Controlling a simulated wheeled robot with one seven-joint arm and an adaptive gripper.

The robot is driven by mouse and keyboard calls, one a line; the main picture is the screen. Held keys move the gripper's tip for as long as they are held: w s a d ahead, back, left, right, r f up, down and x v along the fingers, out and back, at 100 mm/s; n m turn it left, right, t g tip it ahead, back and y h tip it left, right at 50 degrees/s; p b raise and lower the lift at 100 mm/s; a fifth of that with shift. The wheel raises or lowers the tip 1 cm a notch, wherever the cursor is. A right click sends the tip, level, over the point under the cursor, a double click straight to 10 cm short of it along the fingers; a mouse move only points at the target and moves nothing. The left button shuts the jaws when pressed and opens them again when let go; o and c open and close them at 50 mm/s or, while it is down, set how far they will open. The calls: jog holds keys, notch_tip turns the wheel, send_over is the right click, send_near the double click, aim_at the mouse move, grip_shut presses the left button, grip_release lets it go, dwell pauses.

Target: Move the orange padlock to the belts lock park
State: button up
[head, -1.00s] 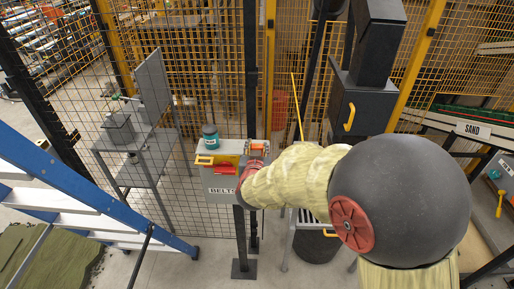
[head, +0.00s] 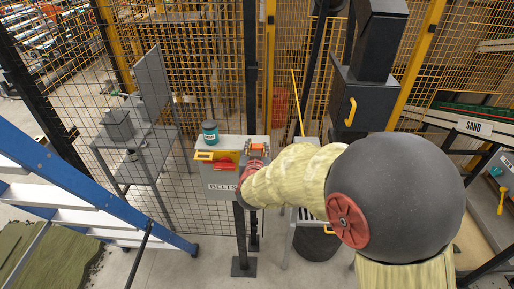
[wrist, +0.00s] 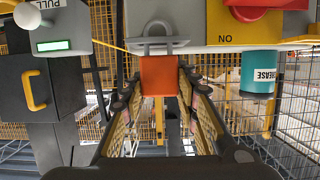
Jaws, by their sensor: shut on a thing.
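The orange padlock (wrist: 158,77) is in the middle of the wrist view, its grey shackle (wrist: 158,40) upward in the picture, against the front of a grey box. My gripper (wrist: 159,92) is shut on the padlock's body, one finger on each side. Whether the shackle hangs on anything is unclear. In the head view the grey box labelled BELTS (head: 222,188) stands on a dark post.
The BELTS box carries a yellow plate with a red handle (head: 225,166). A teal grease can (head: 210,133) stands on top. A dark cabinet with a yellow handle (head: 350,112) is to the right. A blue ladder (head: 90,190) stands at left; mesh fencing is behind.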

jog(key=shift+f+b, duration=0.45)
jog(key=shift+f, duration=0.15)
jog(key=o, duration=1.3)
jog(key=v, duration=1.2)
jog(key=shift+d, duration=0.1)
